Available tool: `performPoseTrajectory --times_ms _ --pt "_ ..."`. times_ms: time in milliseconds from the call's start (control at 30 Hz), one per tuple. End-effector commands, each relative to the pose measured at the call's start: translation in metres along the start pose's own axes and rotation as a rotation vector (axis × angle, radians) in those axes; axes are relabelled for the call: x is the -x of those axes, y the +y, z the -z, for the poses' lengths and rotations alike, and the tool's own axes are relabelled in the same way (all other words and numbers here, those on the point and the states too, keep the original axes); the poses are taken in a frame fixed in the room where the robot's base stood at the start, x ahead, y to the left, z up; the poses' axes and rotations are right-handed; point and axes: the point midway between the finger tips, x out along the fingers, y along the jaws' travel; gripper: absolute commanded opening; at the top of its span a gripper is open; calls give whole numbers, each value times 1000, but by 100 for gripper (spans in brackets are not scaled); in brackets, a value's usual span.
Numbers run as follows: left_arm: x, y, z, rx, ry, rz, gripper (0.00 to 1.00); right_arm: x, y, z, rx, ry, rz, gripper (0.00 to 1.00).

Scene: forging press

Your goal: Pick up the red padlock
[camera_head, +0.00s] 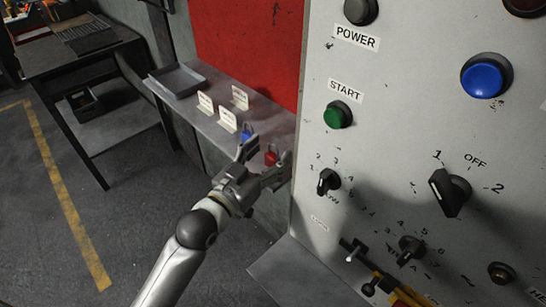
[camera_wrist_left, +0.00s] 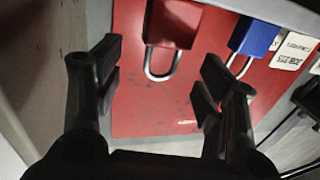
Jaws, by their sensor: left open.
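The red padlock (camera_head: 271,157) sits on the narrow grey shelf at the foot of the red panel, close to the control cabinet. In the left wrist view the red padlock (camera_wrist_left: 172,25) shows at the top, between and beyond the fingers, with its shackle pointing down in the picture. A blue padlock (camera_head: 247,132) stands beside it and also shows in the left wrist view (camera_wrist_left: 256,38). My left gripper (camera_head: 262,164) is open and empty, in front of the red padlock. Its fingers (camera_wrist_left: 160,75) lie on either side of the shackle in the picture. My right gripper is out of view.
The control cabinet (camera_head: 400,120) with buttons and knobs stands close to the right of my left gripper. White label cards (camera_head: 228,119) and a grey tray (camera_head: 178,80) stand farther along the shelf (camera_head: 210,128). A dark workbench (camera_head: 70,60) is at the far left.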

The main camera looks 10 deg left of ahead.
Motion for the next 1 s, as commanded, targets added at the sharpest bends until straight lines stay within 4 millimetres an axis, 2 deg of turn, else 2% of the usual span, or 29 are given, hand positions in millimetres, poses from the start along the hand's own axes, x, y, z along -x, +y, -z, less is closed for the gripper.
performPoseTrajectory --times_ms 100,200,467,900,1000 --pt "-16 0 2 0 1 0 65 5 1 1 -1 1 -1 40" --pt "-23 0 1 0 1 1 65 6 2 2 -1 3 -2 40" --pt "-26 0 0 0 1 0 65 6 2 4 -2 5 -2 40" --pt "-26 0 1 0 2 0 13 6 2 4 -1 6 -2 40" --pt "-26 0 1 0 2 0 12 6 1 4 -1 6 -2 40"
